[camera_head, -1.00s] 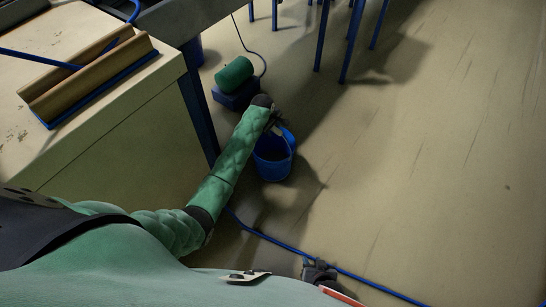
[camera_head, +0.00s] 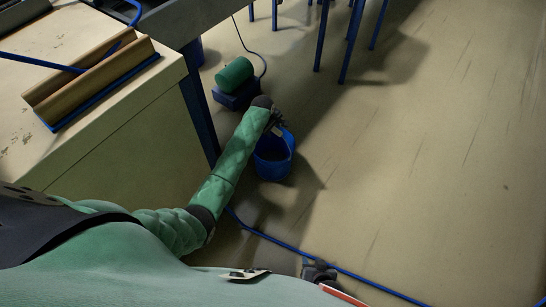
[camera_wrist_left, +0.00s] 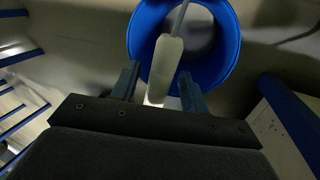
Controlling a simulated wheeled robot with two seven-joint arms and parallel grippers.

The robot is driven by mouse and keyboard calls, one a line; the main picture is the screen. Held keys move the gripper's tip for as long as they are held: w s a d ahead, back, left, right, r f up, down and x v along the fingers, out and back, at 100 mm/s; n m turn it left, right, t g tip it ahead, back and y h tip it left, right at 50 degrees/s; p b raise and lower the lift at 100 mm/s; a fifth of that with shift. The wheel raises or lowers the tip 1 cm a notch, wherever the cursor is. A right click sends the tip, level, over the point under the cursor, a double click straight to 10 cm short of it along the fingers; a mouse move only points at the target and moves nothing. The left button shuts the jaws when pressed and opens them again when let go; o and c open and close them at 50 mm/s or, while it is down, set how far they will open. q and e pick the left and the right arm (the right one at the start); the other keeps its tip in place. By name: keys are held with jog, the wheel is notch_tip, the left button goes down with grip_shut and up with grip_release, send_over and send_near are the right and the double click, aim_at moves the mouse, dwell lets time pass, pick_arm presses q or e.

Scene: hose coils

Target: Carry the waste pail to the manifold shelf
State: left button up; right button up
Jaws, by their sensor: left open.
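The blue waste pail (camera_head: 273,160) stands on the floor, right of the cabinet-like bench. My left gripper (camera_head: 279,124) is at the pail's upper rim. In the left wrist view, the open round pail (camera_wrist_left: 229,45) lies just beyond the fingers. My left gripper (camera_wrist_left: 160,88) is open there, with a pale handle grip (camera_wrist_left: 165,65) between its two fingers. A gap shows beside the grip, so the fingers are not closed on it. I cannot identify the manifold shelf in these views.
The bench (camera_head: 120,120) is close on the left, with a brown trough-like piece (camera_head: 95,80) on top. A green cylinder on a blue base (camera_head: 234,75) stands behind the pail. A blue hose (camera_head: 365,280) crosses the floor in front. The floor to the right is clear.

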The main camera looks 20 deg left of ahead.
jog(key=shift+r, duration=0.15)
jog(key=shift+w+r+p, duration=0.55)
jog(key=shift+r, duration=0.2)
jog(key=shift+s, duration=0.1)
